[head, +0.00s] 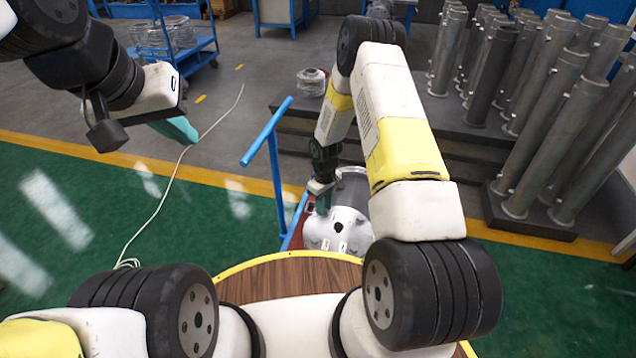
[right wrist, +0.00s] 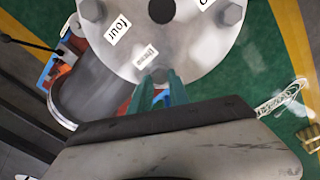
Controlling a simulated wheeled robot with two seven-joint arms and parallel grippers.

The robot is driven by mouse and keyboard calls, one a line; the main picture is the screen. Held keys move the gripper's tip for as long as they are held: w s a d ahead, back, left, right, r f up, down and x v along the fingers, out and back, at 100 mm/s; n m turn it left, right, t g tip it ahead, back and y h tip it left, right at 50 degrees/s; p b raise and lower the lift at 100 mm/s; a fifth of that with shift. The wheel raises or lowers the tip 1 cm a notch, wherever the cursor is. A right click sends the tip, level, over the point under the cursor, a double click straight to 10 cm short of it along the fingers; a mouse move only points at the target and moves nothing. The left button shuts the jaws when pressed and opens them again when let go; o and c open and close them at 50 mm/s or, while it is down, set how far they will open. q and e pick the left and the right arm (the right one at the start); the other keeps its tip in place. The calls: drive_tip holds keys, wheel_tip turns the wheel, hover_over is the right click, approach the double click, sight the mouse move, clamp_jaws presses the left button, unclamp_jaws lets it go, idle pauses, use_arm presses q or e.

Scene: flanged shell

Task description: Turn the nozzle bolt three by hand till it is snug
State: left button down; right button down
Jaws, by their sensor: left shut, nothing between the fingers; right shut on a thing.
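The flanged shell (head: 350,190) stands beyond the wooden top, its pale nozzle flange (head: 345,232) facing me with a dark central hole. In the right wrist view the flange (right wrist: 185,50) fills the top, with bolt heads (right wrist: 92,10) and (right wrist: 230,14) near its rim. A label reads "four" (right wrist: 117,29); a smaller label (right wrist: 145,57), too blurred to read surely, sits just above my fingertips. My right gripper (right wrist: 160,88) is shut on a bolt at the flange's lower edge, mostly hidden between the teal fingers. My left gripper (head: 178,129) is shut and empty, far left of the shell.
A blue rail (head: 268,135) stands left of the shell. Several grey pipes (head: 560,110) stand upright on dark bases at the right. A blue cart (head: 175,45) is at the back left. A pale cable (head: 175,170) lies on the floor. The green floor at left is otherwise clear.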

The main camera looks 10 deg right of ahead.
drive_tip(key=shift+w+r, duration=0.15)
drive_tip(key=c, duration=1.3)
unclamp_jaws()
drive_tip(key=shift+o, duration=0.3)
wheel_tip(320, 180, up, 8)
